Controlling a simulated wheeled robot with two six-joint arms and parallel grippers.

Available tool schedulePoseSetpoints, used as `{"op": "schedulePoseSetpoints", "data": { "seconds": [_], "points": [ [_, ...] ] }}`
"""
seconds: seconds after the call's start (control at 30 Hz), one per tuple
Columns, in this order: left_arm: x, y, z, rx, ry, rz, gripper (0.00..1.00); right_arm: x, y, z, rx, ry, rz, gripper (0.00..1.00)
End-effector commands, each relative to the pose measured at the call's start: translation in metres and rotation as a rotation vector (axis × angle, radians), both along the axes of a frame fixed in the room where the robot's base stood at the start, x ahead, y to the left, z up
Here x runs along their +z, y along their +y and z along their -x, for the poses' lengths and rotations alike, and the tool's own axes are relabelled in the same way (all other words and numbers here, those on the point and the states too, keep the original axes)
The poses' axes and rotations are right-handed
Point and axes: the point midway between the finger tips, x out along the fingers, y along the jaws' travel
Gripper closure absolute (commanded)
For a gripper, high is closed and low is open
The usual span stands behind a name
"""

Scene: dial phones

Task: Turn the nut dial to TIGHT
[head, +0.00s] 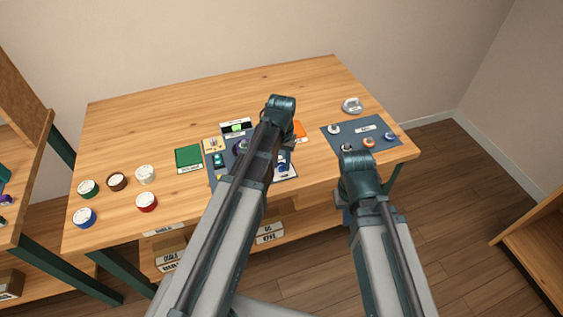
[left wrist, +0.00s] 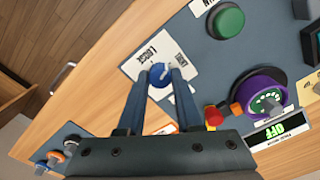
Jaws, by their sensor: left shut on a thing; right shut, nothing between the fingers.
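The nut dial (left wrist: 160,78) is a small blue knob on a white plate (left wrist: 139,65) in the left wrist view. A pale pointer shows at its upper right side. A label reading LOOSE lies above it; a second label to its right is too small to read surely. My left gripper (left wrist: 161,74) is shut on the knob, one finger on each side. In the head view the blue dial (head: 283,168) shows beside my left arm, which hides most of that gripper. My right gripper is hidden behind my right arm in the head view.
A purple dial (left wrist: 265,98) with a green-lit OFF display (left wrist: 282,132), a green button (left wrist: 226,20) and a red-and-yellow part (left wrist: 215,115) are close by. A blue mat (head: 345,129) with several small knobs lies at the right. Several round lidded pots stand at the left.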

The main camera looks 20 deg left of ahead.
Motion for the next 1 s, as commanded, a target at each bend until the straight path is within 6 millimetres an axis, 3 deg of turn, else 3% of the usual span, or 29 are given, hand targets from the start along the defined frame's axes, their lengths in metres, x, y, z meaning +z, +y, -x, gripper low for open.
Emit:
{"op": "schedulePoseSetpoints", "data": {
  "seconds": [0.4,1.0],
  "points": [
    [-0.0001,-0.0001,0.0001,-0.248,0.0,0.0,1.0,-0.0001,0.0,0.0,0.0,0.0,0.0,1.0],
    [-0.0001,-0.0001,0.0001,-0.318,0.0,0.0,1.0,-0.0001,0.0,0.0,0.0,0.0,0.0,1.0]
  ]
}}
